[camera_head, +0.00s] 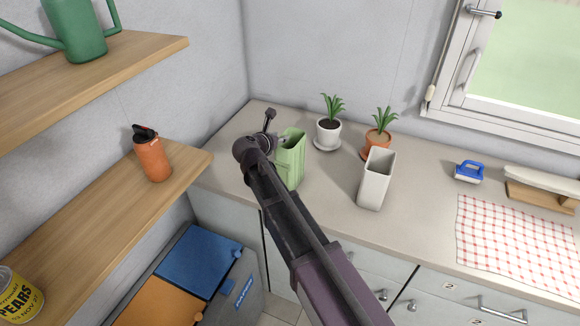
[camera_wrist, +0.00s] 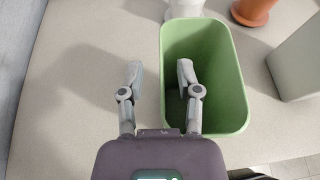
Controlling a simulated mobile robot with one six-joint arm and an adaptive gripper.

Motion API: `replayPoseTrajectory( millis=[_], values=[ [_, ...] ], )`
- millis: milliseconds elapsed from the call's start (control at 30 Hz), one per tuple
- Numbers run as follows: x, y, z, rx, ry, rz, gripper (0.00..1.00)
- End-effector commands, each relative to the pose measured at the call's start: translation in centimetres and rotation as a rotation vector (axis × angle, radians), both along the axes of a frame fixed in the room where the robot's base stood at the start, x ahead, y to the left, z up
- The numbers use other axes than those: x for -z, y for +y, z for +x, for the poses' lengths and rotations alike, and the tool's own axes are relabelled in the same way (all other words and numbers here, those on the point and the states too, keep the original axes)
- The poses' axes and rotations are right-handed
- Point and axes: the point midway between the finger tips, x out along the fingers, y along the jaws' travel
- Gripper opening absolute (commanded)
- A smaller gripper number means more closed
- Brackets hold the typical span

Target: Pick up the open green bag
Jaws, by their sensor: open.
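The open green bag (camera_head: 292,164) stands upright on the counter near its left end and looks like a stiff, open-topped container. In the wrist view the bag (camera_wrist: 232,75) shows from above with its opening facing up. My gripper (camera_wrist: 161,72) is open. Its right finger is over or inside the bag's opening, and its left finger is outside, over the counter. The bag's left wall lies between the fingers. I cannot tell how deep the fingers reach. In the head view my arm hides part of the bag's left side.
A white-potted plant (camera_head: 328,133) and a terracotta-potted plant (camera_head: 378,139) stand behind the bag. A pale open container (camera_head: 376,182) stands to its right. A wooden shelf (camera_head: 105,205) juts out at left.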

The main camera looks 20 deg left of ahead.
Motion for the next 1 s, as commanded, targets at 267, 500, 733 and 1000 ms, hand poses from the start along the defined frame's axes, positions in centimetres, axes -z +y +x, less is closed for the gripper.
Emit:
replayPoseTrajectory(
  millis=[267,500,733,1000],
  values=[
    [0.18,-0.22,0.54,0.000,0.000,0.001,0.44],
    [0.18,-0.21,0.52,0.001,0.000,0.001,0.44],
    [0.19,-0.20,0.52,0.001,0.000,0.001,0.18],
    [0.19,-0.20,0.52,0.001,0.000,0.001,0.00]
  ],
)
